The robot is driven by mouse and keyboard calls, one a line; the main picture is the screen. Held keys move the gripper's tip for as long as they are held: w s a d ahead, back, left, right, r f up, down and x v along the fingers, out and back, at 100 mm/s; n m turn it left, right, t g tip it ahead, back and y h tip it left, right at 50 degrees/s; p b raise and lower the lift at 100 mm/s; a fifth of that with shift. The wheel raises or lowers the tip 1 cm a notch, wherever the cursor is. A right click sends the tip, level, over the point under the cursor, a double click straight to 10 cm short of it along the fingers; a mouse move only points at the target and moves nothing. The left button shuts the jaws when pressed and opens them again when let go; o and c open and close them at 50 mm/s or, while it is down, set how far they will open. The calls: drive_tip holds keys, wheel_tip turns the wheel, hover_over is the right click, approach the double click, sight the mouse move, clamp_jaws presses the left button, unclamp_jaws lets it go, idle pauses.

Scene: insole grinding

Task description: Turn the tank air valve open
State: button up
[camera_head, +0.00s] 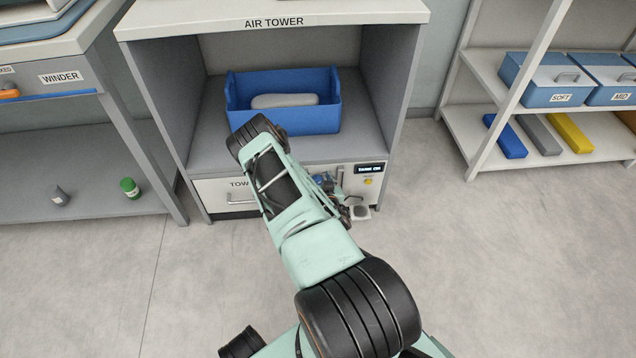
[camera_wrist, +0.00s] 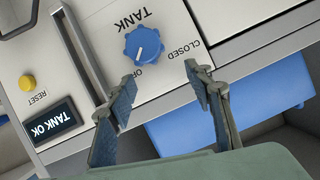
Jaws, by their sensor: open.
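The tank air valve is a blue scalloped knob (camera_wrist: 144,46) on a white panel under the upside-down word TANK. A short white mark is on its face. CLOSED is printed to its right in the wrist view, and a second label below it is partly hidden by a finger. My gripper (camera_wrist: 159,74) is open and empty, its fingertips apart on the near side of the knob, with the knob left of their middle. I cannot tell whether a finger touches the knob.
The panel has a TANK OK display (camera_wrist: 59,124), a yellow RESET button (camera_wrist: 27,83) and a bar handle (camera_wrist: 84,50) close to the left finger. The air tower (camera_head: 402,75) holds a blue bin (camera_head: 310,118) above. Shelves (camera_head: 452,108) stand right; the floor between is clear.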

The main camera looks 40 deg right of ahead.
wheel_tip(320, 180, up, 6)
drive_tip(key=shift+f, duration=0.1)
idle(0.7)
